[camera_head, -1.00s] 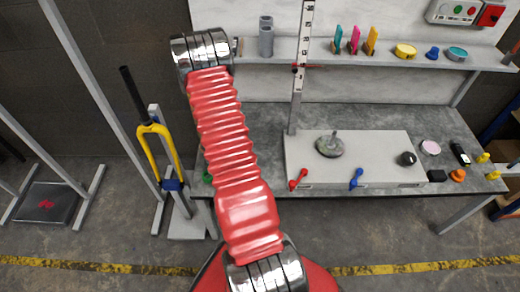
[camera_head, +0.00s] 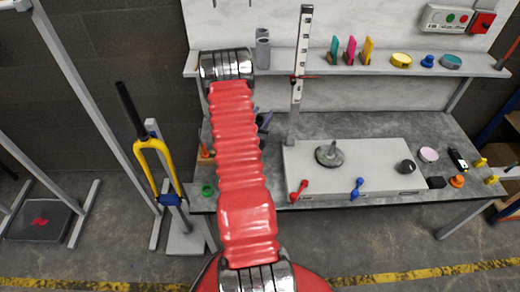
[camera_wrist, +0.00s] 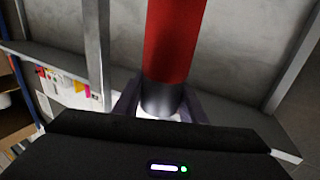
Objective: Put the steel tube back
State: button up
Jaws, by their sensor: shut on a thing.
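The steel tube (camera_wrist: 175,45) stands out in the wrist view as a thick red cylinder with a bare grey end. My gripper (camera_wrist: 160,106) is shut on it near that grey end, with a dark finger on each side. The tube's far end runs out of the wrist view. In the head view my red arm hides most of the gripper and the tube.
The workbench (camera_head: 390,125) carries a pale panel (camera_head: 300,160) with a round metal part (camera_head: 328,154), and small items at its right. An upright ruler (camera_head: 298,85) rises in front of the shelf. A yellow fork (camera_head: 158,165) on a stand is left of my arm.

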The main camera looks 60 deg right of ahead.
jog(key=shift+f, duration=2.75)
jog(key=shift+f, duration=2.05)
jog(key=o, duration=1.4)
jog(key=a, duration=1.2)
jog(key=shift+s, duration=0.4)
jog(key=shift+d, duration=0.1)
